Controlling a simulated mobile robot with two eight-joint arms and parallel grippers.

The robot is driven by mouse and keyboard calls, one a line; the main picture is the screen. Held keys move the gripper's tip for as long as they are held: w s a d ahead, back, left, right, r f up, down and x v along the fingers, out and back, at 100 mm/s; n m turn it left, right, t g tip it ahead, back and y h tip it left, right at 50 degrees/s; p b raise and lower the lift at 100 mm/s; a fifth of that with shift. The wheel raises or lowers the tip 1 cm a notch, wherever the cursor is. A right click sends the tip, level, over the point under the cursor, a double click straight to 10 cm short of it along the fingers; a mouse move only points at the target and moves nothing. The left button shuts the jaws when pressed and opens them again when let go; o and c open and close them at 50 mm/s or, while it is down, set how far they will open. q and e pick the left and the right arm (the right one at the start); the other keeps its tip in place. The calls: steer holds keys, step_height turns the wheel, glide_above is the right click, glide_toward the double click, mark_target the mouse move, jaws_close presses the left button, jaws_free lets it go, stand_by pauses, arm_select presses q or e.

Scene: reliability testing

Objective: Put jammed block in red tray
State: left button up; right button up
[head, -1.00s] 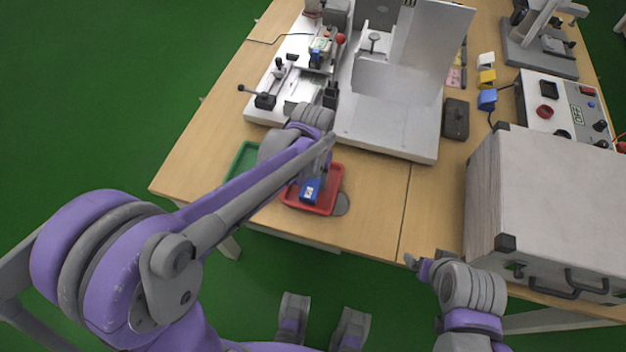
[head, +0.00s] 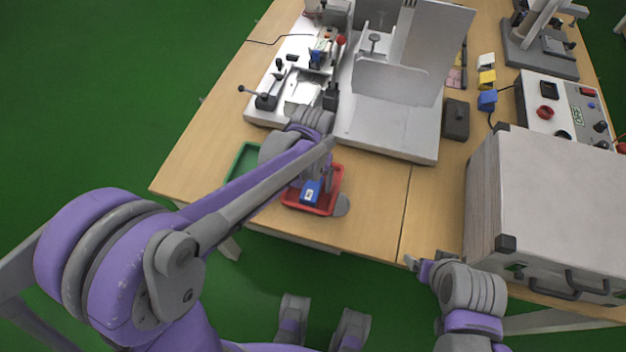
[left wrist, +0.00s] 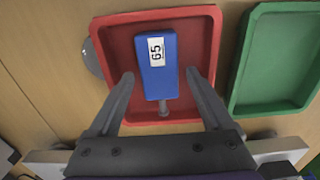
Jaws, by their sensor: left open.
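The blue block (head: 310,193) with a white number label lies in the red tray (head: 339,180). In the left wrist view the block (left wrist: 157,78) lies inside the red tray (left wrist: 118,30), with a short grey peg at its lower end. My left gripper (left wrist: 160,75) is open, its fingers on both sides of the block with gaps to it. In the head view my left gripper (head: 316,182) is over the tray, partly hidden by my arm. My right gripper (head: 427,266) is at the table's front edge, away from the tray; its jaws are not clear.
A green tray (left wrist: 291,30) stands beside the red one. A grey disc (head: 342,204) lies at the red tray's right. A white machine with a fixture (head: 385,140) stands behind. A large case (head: 550,190) stands at the right. The table between tray and case is clear.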

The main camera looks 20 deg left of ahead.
mark_target(313, 183)
arm_select(q)
step_height(313, 183, up, 12)
steer(key=p, duration=0.2)
steer(key=s+a+f+t, duration=0.2)
steer(key=s+a, duration=0.1)
steer(key=s, duration=0.4)
steer(key=s+a+f+t, duration=0.3)
steer(key=s, duration=0.5)
steer(key=shift+s+a+f, duration=0.15)
steer(key=shift+a+f, duration=0.1)
steer(key=shift+a, duration=0.05)
stand_by(0.4)
